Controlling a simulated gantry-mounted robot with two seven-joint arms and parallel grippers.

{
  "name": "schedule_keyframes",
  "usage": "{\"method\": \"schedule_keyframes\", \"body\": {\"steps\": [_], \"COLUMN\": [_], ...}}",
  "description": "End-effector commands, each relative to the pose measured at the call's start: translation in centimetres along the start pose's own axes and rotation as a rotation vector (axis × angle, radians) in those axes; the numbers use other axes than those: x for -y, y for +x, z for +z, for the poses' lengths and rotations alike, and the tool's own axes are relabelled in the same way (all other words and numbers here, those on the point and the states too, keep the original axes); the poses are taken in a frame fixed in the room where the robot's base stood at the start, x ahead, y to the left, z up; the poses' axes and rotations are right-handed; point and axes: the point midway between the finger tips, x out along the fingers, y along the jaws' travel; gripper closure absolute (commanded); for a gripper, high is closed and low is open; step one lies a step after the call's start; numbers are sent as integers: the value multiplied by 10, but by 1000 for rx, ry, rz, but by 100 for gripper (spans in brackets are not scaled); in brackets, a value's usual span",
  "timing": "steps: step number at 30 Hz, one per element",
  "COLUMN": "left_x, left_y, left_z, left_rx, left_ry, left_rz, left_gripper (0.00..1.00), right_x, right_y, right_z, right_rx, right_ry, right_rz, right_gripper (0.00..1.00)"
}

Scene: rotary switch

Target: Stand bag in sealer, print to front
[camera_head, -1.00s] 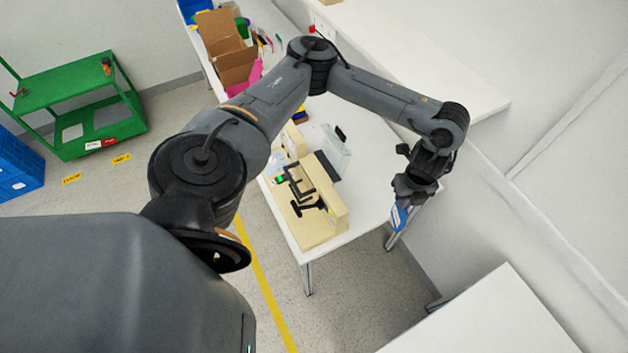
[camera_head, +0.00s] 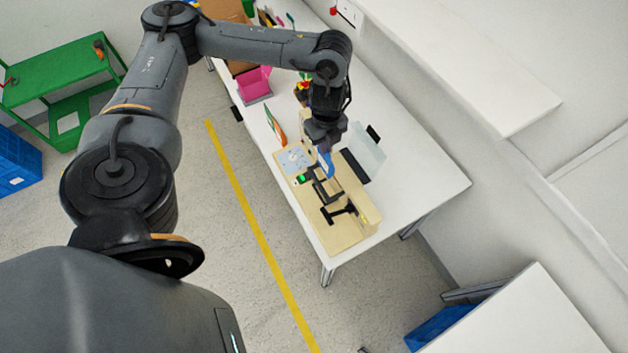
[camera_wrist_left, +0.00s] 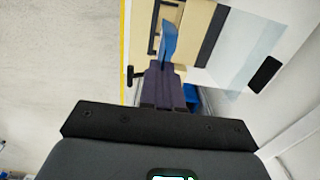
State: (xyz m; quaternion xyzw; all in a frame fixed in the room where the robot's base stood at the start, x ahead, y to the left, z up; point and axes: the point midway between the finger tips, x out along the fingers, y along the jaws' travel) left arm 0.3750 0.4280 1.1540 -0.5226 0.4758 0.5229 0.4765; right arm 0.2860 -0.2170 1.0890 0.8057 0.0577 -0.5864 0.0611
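My left gripper (camera_head: 326,146) points down over the back part of the wooden sealer fixture. It is shut on a blue bag (camera_head: 328,166), which hangs below the fingers close to the sealer's black frame. In the left wrist view the dark fingers (camera_wrist_left: 164,82) pinch the bag (camera_wrist_left: 169,42), seen nearly edge-on. The sealer (camera_head: 338,232) is a light wooden base with a raised block, black bars (camera_head: 325,194) and a green light (camera_head: 301,178). I cannot tell whether the bag touches it, or which way its print faces. My right gripper is not in view.
A clear panel (camera_head: 366,152) stands at the sealer's right. A pink box (camera_head: 255,84) and other items lie farther back on the white table (camera_head: 425,185). The table's right part is bare. A white wall shelf (camera_head: 470,65) is at upper right.

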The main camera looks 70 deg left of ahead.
Motion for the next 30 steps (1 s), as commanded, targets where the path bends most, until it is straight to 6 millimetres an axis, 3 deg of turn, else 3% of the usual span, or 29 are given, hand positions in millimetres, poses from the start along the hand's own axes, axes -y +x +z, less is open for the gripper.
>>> {"method": "schedule_keyframes", "body": {"steps": [9,13,30], "left_x": [-2,-2,-1], "left_y": [70,96,150], "left_z": [0,1,0], "left_rx": [0,0,0], "left_ry": [0,-2,-1], "left_rz": [4,4,3], "left_gripper": [100,100,100], "right_x": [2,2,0], "right_y": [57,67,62], "right_z": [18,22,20], "right_rx": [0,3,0], "right_ry": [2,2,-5], "right_rz": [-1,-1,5], "right_gripper": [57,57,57]}}
